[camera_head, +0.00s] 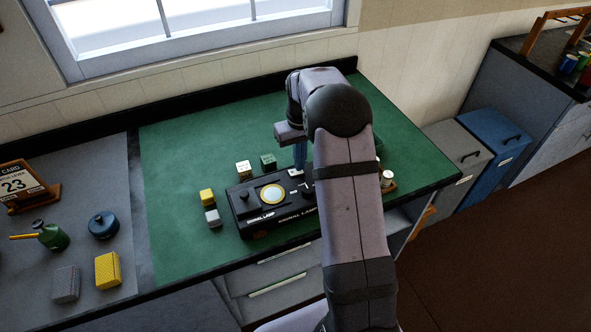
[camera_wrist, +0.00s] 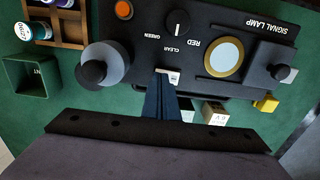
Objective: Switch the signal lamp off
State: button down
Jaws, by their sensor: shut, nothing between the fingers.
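The signal lamp (camera_head: 252,225) is a black box on the green mat, labelled "SIGNAL LAMP". Its top (camera_wrist: 240,23) carries a pale round lens (camera_wrist: 223,57) in a yellow ring, also visible in the head view (camera_head: 272,194); I cannot tell surely whether it is lit. A black dial (camera_wrist: 178,23) sits among the words RED, CLEAR and GREEN. An orange button (camera_wrist: 124,9), a large round grey-black knob (camera_wrist: 100,68) and a squarish knob (camera_wrist: 282,73) are also on it. My gripper (camera_wrist: 167,76) is shut and empty at the box's back edge, by a small white label; its blue fingers show in the head view (camera_head: 299,160).
Small blocks stand near the box: yellow (camera_head: 207,196), grey (camera_head: 213,217), white (camera_head: 243,169) and green (camera_head: 268,162). A green open bin (camera_wrist: 30,76) and a wooden rack (camera_wrist: 72,25) of small jars lie beyond the round knob. The mat's left part is clear.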

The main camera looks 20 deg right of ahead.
notch_tip(320, 180, up, 6)
jog(key=p, duration=0.4)
jog(key=shift+r+p, duration=0.15)
jog(key=shift+p, duration=0.25)
dwell(0.3)
jog(key=s+a+f+b, duration=0.1)
jog(key=s+a, duration=0.3)
jog(key=s, duration=0.5)
jog(key=s+a+b, duration=0.1)
jog(key=s+a, duration=0.3)
jog(key=s, duration=0.5)
jog(key=s+a+f+b, duration=0.1)
jog(key=s+a, duration=0.3)
jog(key=s, duration=0.5)
notch_tip(320, 180, down, 8)
jog(key=b, duration=0.8)
jog(key=shift+w+b, duration=0.15)
jog(key=shift+b, duration=0.2)
jog(key=shift+a+f, duration=0.1)
